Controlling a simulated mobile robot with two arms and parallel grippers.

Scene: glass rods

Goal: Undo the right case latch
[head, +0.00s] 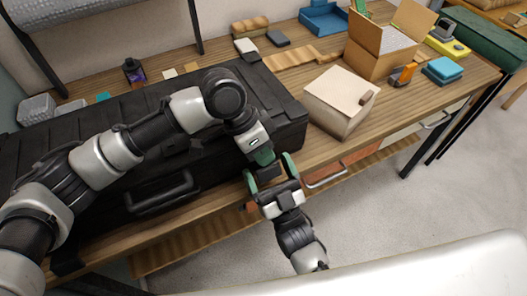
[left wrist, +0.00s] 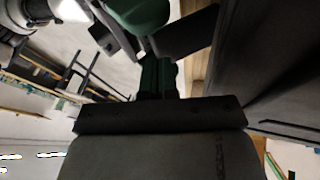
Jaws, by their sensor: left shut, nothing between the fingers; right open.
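The large black case (head: 85,130) lies closed on the wooden table, its handle (head: 165,194) on the front side. My left gripper (head: 264,156) is shut and empty at the front right part of the case. Its green fingers (left wrist: 158,76) also show in the left wrist view, beside the case's dark wall (left wrist: 268,50). My right gripper (head: 268,168) is open just in front of the case, its green fingers spread around the left fingertips' area. I cannot make out the right latch; the grippers cover that stretch of the case front.
A cream box (head: 340,100) stands right of the case. An open cardboard box (head: 385,45) and a blue tray (head: 323,18) are farther back. A drawer handle (head: 325,178) sticks out below the table edge. The floor (head: 440,190) at right is clear.

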